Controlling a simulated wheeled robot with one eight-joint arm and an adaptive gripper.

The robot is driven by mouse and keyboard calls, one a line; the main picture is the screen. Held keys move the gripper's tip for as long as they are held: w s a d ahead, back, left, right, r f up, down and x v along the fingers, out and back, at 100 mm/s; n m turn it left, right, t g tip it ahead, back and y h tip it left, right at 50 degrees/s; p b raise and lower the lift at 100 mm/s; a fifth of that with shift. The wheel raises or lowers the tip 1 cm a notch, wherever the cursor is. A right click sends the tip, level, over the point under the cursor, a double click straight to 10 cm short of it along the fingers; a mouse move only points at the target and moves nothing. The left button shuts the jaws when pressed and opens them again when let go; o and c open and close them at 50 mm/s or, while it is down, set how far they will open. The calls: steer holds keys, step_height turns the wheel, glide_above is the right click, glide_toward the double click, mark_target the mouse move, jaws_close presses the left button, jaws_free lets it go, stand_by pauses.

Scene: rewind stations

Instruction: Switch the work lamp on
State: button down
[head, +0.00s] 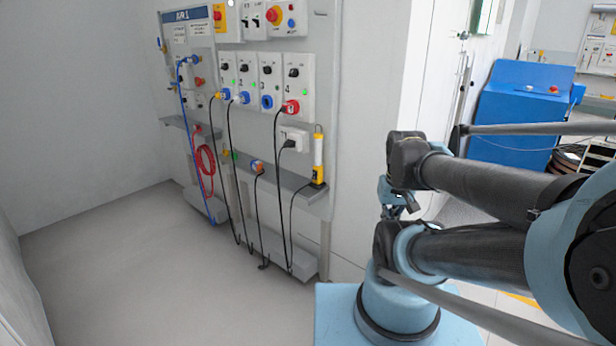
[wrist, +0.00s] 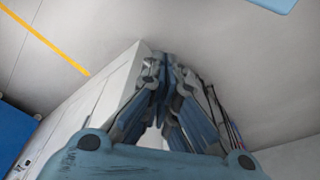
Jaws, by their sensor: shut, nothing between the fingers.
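The work lamp (head: 318,158), yellow with a pale upright strip, stands upright at the right end of the panel's middle shelf. A dark cable hangs below it. I cannot tell whether it is lit, and its switch is too small to make out. My gripper (wrist: 163,68) is shut and empty in the wrist view, its fingers pointing away from the camera. In the head view my folded arm is at the right, clear of the lamp, and the gripper (head: 393,205) is partly hidden by the arm links.
The wall panel (head: 333,60) carries switch boxes, plugs and hanging cables. The shelf (head: 270,180) juts out in front of it. A red coiled hose (head: 206,160) hangs at the left. A blue cabinet (head: 515,115) stands at the right. The floor (head: 150,270) before the panel is clear.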

steer(key=shift+w, duration=0.2)
steer(key=w+a+r+n+h, duration=0.2)
steer(key=w+a+r+n, duration=0.2)
steer(key=w+n, duration=0.4)
steer(key=w+a+r+n+h, duration=0.1)
steer(key=w+a+r+n, duration=0.25)
steer(key=w+n, duration=0.55)
steer(key=w+a+f+n+t, duration=0.1)
steer(key=w+a+f+n, duration=0.1)
steer(key=a, duration=0.5)
steer(key=w+a+f+n+t+h, duration=0.1)
steer(key=w+a+f+n, duration=0.1)
steer(key=w+a+n, duration=0.3)
steer(key=w+a+f+n+t, duration=0.1)
steer(key=w+a+f+n, duration=0.2)
steer(key=w+a, duration=0.4)
steer(key=a+n, duration=0.1)
steer(key=a, duration=0.3)
steer(key=shift+w+t+h, duration=0.2)
steer(key=shift+t+h, duration=0.1)
steer(key=shift+t, duration=0.1)
